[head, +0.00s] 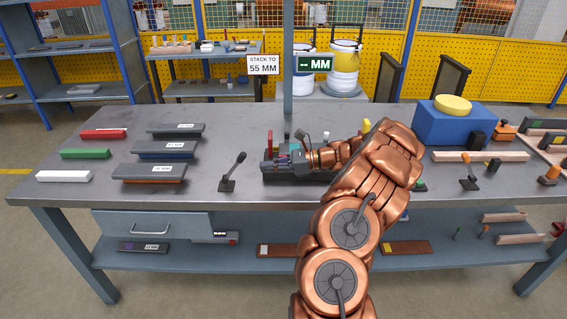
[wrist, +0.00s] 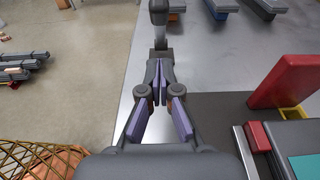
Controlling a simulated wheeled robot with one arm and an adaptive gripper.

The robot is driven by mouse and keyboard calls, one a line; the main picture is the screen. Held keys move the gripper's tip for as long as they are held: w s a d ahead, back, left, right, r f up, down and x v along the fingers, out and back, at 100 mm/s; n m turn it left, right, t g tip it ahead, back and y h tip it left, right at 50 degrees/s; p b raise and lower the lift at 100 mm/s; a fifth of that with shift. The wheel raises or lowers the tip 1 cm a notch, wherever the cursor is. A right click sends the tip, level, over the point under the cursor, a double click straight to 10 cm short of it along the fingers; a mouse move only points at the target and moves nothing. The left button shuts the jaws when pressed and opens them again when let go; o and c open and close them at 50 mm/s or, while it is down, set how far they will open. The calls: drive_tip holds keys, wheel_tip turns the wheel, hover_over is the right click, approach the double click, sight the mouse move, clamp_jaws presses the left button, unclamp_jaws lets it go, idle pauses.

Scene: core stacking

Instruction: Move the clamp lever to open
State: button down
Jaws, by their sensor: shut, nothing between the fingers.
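The clamp lever (head: 233,172) stands on the bench left of the dark fixture. It has a black knob and a small dark base, and its arm tilts up and to the right in the head view. In the wrist view the lever (wrist: 159,32) is straight ahead of my fingertips, its base just beyond them. My gripper (wrist: 160,88) is shut and empty, with its finger pads together. In the head view my gripper (head: 283,159) is over the dark fixture (head: 270,177), to the right of the lever and apart from it. My arm hides part of the fixture.
Dark core plates (head: 155,173) and coloured bars (head: 86,153) lie on the left of the bench. A red block (wrist: 285,80) rises right of my gripper. A blue box (head: 450,128) and another lever (head: 469,172) stand at right. Bench around the clamp lever is clear.

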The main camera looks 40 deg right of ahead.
sight(242, 162)
drive_tip(key=shift+w+a+r+p, duration=0.2)
drive_tip(key=shift+w+a+r, duration=0.35)
drive_tip(key=shift+w+a, duration=0.15)
drive_tip(key=shift+w+a+r+p, duration=0.15)
drive_tip(key=shift+w+a+r, duration=0.45)
drive_tip(key=shift+a, duration=0.2)
